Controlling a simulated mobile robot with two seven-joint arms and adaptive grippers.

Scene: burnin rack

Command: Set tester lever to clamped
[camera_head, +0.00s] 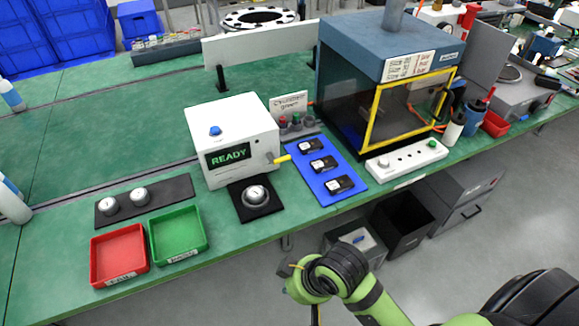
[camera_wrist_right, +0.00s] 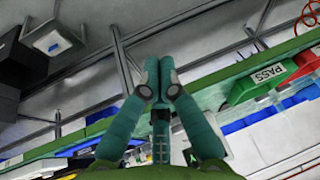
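The tester (camera_head: 239,140) is a white box on the green bench, with a READY display and a blue button on top. My left gripper is not in view.
A round metal part sits on a black pad (camera_head: 240,210) before the tester. A blue mat (camera_head: 328,187) with several black modules lies to its right. Red (camera_head: 96,274) and green (camera_head: 158,254) trays are at left. A blue chamber (camera_head: 345,50) stands at the right.

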